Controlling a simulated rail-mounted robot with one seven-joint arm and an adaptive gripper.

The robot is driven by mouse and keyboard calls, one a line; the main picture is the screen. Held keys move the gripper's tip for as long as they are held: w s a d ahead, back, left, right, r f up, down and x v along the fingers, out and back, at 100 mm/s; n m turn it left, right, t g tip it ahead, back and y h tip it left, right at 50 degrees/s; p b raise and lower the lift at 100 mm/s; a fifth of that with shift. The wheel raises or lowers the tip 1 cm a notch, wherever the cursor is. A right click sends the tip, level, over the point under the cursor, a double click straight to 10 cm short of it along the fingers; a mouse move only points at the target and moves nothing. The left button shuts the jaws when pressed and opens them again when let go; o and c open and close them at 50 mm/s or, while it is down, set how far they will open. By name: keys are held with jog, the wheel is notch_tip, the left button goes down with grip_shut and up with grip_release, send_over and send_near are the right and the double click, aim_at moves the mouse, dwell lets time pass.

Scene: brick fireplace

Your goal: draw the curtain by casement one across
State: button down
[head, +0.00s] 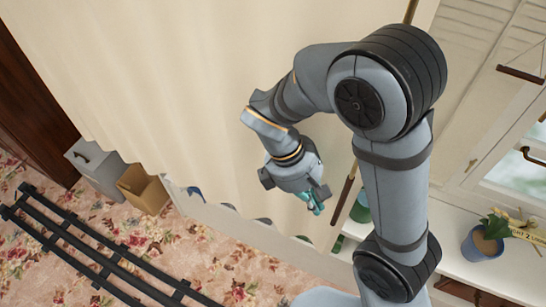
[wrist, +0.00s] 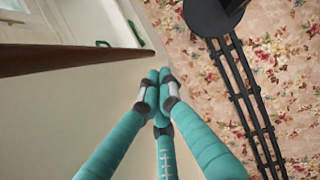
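The cream curtain (head: 190,90) hangs in folds across the left and middle of the head view, and its pale cloth fills the lower left of the wrist view (wrist: 50,120). A brown rod (head: 346,190) hangs along its right edge; it also shows in the wrist view (wrist: 80,61), its end close to my fingertips. My gripper (head: 317,207) is in front of the curtain, just left of the rod's lower part. In the wrist view its teal fingers (wrist: 160,75) meet at the tips with nothing visible between them. My arm hides part of the curtain's right edge.
A white-framed window (head: 515,178) and a sill with a potted plant (head: 484,243) and yellow tape (head: 525,235) are at the right. A grey box (head: 98,172) and an open cardboard box (head: 143,190) stand by the curtain's left hem. The floor is flowered carpet (head: 225,265).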

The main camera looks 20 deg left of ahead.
jog(key=a+v, duration=0.1)
jog(key=v, duration=0.9)
jog(key=shift+a, duration=0.3)
jog(key=shift+s+d, duration=0.1)
jog(key=w+d+f, duration=0.1)
jog(key=d+f, duration=0.6)
jog(key=f, duration=0.2)
jog(key=shift+f+b, duration=0.2)
jog(key=shift+b, duration=0.2)
jog(key=shift+d, duration=0.1)
